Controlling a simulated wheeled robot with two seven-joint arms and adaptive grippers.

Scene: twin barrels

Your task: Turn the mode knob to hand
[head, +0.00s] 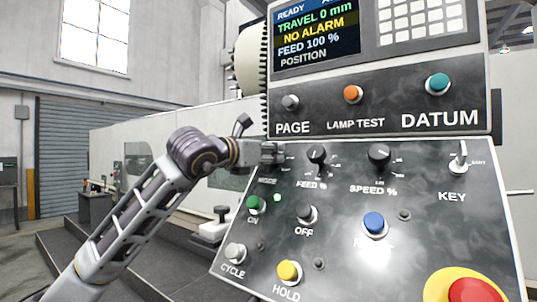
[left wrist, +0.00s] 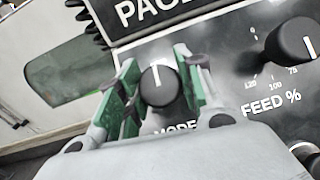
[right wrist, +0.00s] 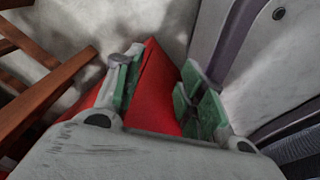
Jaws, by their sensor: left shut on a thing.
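The mode knob (left wrist: 160,88) is a black round knob with a white pointer line on its face, above the MODE label in the left wrist view. The line points up, leaning slightly left in that picture. My left gripper (head: 272,153) is shut on the knob, with green finger pads on both sides of it. My right gripper (right wrist: 158,88) is open and empty, away from the panel.
The feed knob (head: 316,154) and speed knob (head: 379,154) sit to the right of the mode knob. The page button (head: 290,102) is just above, and the green on button (head: 254,203) below. A red surface (right wrist: 150,80) shows behind the right fingers.

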